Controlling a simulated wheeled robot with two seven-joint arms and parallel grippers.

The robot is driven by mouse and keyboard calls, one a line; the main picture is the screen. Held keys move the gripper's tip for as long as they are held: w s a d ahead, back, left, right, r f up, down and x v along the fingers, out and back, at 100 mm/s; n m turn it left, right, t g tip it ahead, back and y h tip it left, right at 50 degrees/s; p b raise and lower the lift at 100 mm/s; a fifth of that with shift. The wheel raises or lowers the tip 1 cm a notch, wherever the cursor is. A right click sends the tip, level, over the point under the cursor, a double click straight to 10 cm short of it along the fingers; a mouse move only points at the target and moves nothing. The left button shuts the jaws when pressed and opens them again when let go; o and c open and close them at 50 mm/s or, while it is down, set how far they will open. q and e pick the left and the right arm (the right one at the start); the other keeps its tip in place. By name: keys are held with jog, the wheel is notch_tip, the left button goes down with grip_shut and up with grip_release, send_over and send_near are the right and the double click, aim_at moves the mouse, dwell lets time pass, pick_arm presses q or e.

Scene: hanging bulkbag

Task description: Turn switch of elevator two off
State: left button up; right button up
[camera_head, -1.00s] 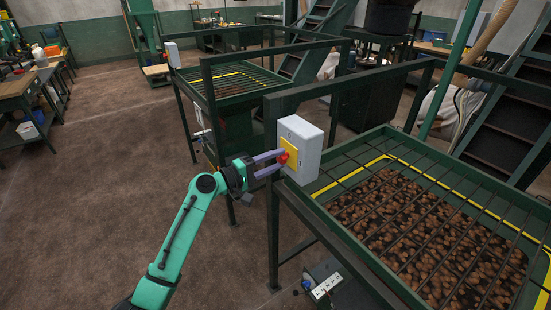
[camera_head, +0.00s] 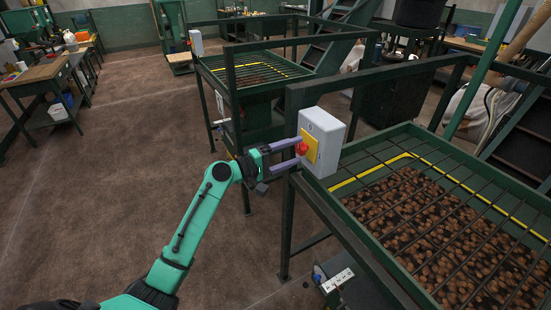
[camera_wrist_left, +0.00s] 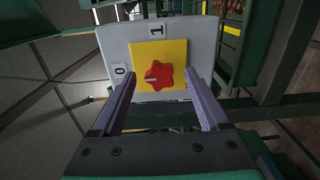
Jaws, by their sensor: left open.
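A pale grey switch box (camera_head: 331,142) is mounted on the green post of the near grated bin. Its yellow plate (camera_wrist_left: 172,55) carries a red star-shaped knob (camera_head: 301,148). In the left wrist view the knob (camera_wrist_left: 158,75) shows a small pale mark on its left side, toward the printed 0; a 1 is printed above the plate. My left gripper (camera_head: 290,154) is open at the box, its two purple fingers on either side of the knob. Gaps show between the fingers and the knob. My right gripper is not in view.
The near bin (camera_head: 370,262) has a bar grate over brown contents and stands right of my left arm. A second grated bin (camera_head: 215,74) behind it has a similar pale box (camera_head: 196,42). A workbench (camera_head: 42,72) is at the far left. The brown floor at left is clear.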

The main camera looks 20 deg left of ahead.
pick_arm(q)
jog(key=b+v, duration=0.5)
jog(key=v, duration=0.8)
jog(key=shift+s+a, duration=0.15)
jog(key=shift+s, duration=0.1)
